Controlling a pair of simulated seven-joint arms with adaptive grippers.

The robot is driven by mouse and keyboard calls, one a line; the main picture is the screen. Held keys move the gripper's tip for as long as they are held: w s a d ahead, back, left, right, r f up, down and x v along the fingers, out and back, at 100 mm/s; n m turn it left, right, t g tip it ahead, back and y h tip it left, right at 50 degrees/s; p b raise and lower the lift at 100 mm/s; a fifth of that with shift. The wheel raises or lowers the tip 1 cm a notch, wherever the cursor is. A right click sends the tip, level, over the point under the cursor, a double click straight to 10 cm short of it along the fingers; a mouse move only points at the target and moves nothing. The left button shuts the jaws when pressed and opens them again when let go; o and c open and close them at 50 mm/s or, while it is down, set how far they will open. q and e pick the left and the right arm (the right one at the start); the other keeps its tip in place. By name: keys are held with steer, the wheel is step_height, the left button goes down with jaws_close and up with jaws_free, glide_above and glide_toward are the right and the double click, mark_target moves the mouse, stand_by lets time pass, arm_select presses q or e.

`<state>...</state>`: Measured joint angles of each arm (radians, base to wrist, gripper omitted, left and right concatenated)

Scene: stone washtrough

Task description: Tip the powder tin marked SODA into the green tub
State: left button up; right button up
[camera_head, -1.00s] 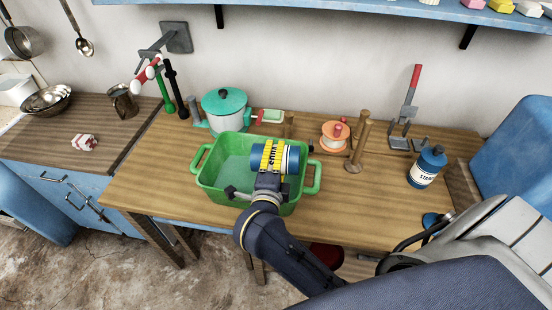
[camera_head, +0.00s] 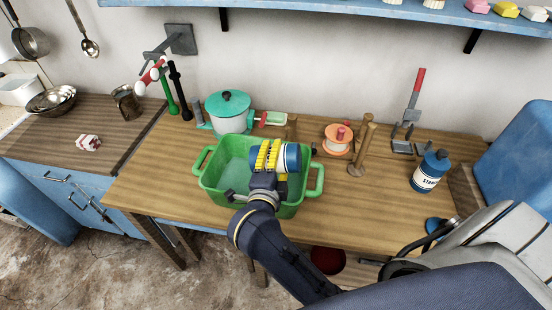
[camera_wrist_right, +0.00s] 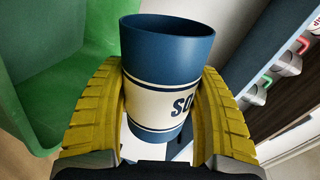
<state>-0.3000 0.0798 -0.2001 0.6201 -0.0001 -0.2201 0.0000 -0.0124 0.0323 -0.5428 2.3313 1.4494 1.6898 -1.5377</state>
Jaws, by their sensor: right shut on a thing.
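The SODA tin (camera_head: 292,157) is blue with a cream label band. It lies tilted on its side over the green tub (camera_head: 313,190), above the tub's right part. My right gripper (camera_head: 268,156) is shut on it, its yellow finger pads covering much of the label in the head view. The tub (camera_wrist_right: 35,85) shows at left there. No powder is visible. My left gripper is not in view.
A blue STARCH container (camera_head: 428,172) stands at the right of the table. The table front left of the tub is clear.

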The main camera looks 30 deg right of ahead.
stand_by(0.3)
steer(key=shift+w+a+r+n, duration=0.3)
steer(key=shift+a+r+n, duration=0.15)
steer(key=shift+n, duration=0.35)
stand_by(0.7)
